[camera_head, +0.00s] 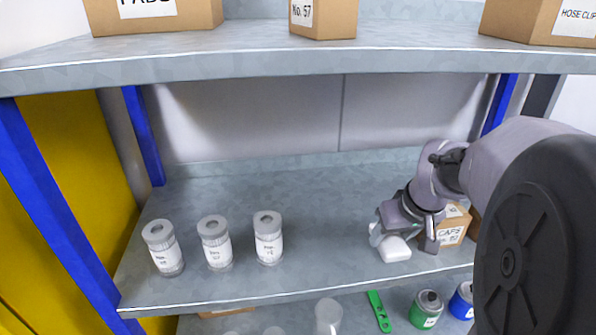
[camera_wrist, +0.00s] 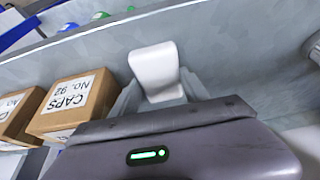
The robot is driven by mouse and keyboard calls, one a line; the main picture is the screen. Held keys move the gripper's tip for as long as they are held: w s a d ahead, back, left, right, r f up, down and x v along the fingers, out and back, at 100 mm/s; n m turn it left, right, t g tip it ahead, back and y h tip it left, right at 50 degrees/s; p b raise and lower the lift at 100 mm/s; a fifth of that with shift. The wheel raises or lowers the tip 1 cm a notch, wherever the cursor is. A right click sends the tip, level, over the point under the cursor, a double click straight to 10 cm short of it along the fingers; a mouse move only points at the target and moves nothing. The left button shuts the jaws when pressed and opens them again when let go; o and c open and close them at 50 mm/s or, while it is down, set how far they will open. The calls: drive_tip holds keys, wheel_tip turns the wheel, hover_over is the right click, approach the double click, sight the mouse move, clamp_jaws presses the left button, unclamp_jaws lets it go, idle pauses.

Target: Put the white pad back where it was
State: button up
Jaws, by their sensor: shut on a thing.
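The white pad (camera_head: 395,249) is at the front right of the middle shelf (camera_head: 300,205) in the head view. It is a small rounded white block. My gripper (camera_head: 404,238) is shut on it, with the fingers on either side. In the wrist view the pad (camera_wrist: 156,70) sticks out beyond my gripper (camera_wrist: 152,98), over the grey shelf surface. Whether the pad touches the shelf or hangs just above it, I cannot tell. Part of the pad is hidden by the fingers and gripper body.
A CAPS box (camera_head: 452,228) stands just right of my gripper, with another box (camera_wrist: 14,117) beside it. Several grey-lidded jars (camera_head: 218,243) stand on the left of the shelf. The shelf middle is clear. Below are a green tool (camera_head: 379,311) and cans (camera_head: 426,309).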

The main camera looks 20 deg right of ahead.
drive_tip(key=shift+s, duration=0.1)
drive_tip(key=o, duration=0.7)
drive_tip(key=shift+f, duration=0.1)
drive_tip(key=o, duration=0.5)
